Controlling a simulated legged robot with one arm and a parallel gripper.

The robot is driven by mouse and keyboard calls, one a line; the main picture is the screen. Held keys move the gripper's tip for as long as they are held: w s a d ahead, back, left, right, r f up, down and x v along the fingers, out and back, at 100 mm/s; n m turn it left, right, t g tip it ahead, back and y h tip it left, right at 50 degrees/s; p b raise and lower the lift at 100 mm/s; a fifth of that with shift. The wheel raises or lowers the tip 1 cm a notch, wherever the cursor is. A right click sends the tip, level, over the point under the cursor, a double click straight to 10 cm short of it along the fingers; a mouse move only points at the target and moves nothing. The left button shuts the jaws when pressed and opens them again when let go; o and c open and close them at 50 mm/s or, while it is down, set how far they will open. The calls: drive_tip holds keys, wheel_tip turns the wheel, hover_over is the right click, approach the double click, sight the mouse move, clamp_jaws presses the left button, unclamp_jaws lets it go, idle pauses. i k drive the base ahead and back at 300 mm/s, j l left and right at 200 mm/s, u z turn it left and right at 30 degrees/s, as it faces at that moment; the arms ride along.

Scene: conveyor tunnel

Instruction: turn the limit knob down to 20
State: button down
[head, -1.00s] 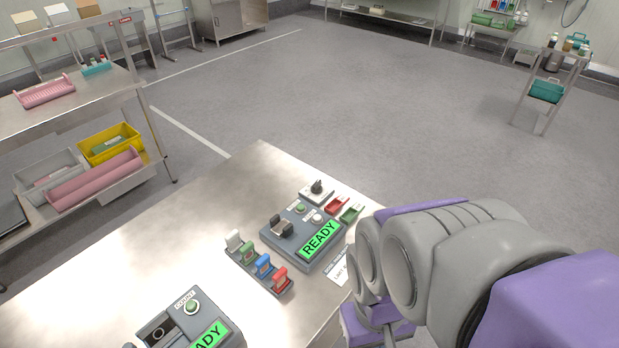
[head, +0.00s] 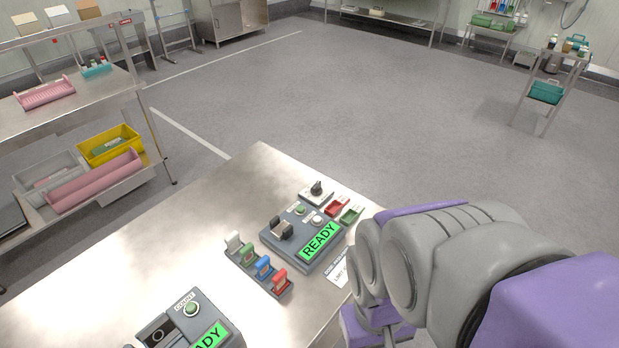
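A black knob (head: 316,188) stands on a small white plate at the far corner of the steel table; its scale is too small to read, and I cannot tell whether it is the limit knob. Beside it is a grey control box (head: 303,236) with a green READY screen (head: 320,240). A white printed label (head: 338,272) lies near the table's right edge, partly hidden behind my arm. My gripper (head: 376,326) is at the lower right, beside the table edge and apart from the knob. My arm covers most of it, so its opening does not show.
A row of coloured switches (head: 259,264) sits left of the box. Red (head: 337,206) and green (head: 352,214) pieces lie beside the knob. A second control box (head: 190,325) is at the near edge. A shelf rack (head: 90,90) stands left; the floor beyond is open.

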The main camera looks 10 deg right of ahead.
sight(316, 191)
drive_tip(key=i+l, duration=0.15)
drive_tip(key=l, duration=0.15)
drive_tip(key=i+l, duration=0.2)
drive_tip(key=l, duration=0.15)
drive_tip(key=i+l+u, duration=0.1)
drive_tip(key=l, duration=0.2)
drive_tip(key=i+l, duration=0.2)
drive_tip(key=l, duration=0.15)
